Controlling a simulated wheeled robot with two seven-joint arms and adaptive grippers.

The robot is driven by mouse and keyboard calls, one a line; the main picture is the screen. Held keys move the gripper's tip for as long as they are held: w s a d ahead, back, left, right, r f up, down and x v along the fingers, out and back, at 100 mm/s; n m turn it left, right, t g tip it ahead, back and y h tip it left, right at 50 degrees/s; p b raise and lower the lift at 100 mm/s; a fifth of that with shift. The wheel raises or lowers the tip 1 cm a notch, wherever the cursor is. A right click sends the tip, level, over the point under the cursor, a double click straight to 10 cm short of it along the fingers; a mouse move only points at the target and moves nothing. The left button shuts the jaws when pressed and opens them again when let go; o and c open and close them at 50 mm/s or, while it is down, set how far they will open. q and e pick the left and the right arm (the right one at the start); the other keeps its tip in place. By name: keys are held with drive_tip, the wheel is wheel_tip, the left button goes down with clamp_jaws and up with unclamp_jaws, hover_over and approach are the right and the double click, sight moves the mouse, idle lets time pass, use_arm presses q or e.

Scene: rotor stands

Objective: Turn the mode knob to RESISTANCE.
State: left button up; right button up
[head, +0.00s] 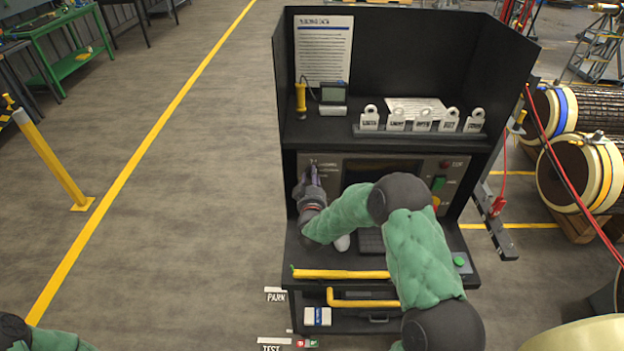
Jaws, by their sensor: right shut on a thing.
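The test stand's control panel (400,171) sits below a black shelf, with a dark screen in its middle. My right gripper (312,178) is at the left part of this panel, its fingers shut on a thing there. The mode knob is hidden by the gripper, so its setting cannot be read. Small pale markings show on the panel above the fingers but are too small to read. My left arm shows only as a green sleeve at the bottom left corner; its gripper is out of view.
The shelf holds a row of several labelled tags (422,121), a yellow-handled tool (300,97) and a small device (333,97). Red and green controls (438,184) are on the panel's right. A yellow bar (340,274) runs along the stand's front.

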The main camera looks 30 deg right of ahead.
drive_tip(key=shift+w+d+r, duration=0.1)
drive_tip(key=shift+w+r, duration=0.05)
drive_tip(key=shift+r, duration=0.25)
drive_tip(key=o, duration=1.1)
drive_tip(key=shift+o, duration=0.2)
drive_tip(key=shift+f, duration=0.2)
drive_tip(key=v, duration=1.2)
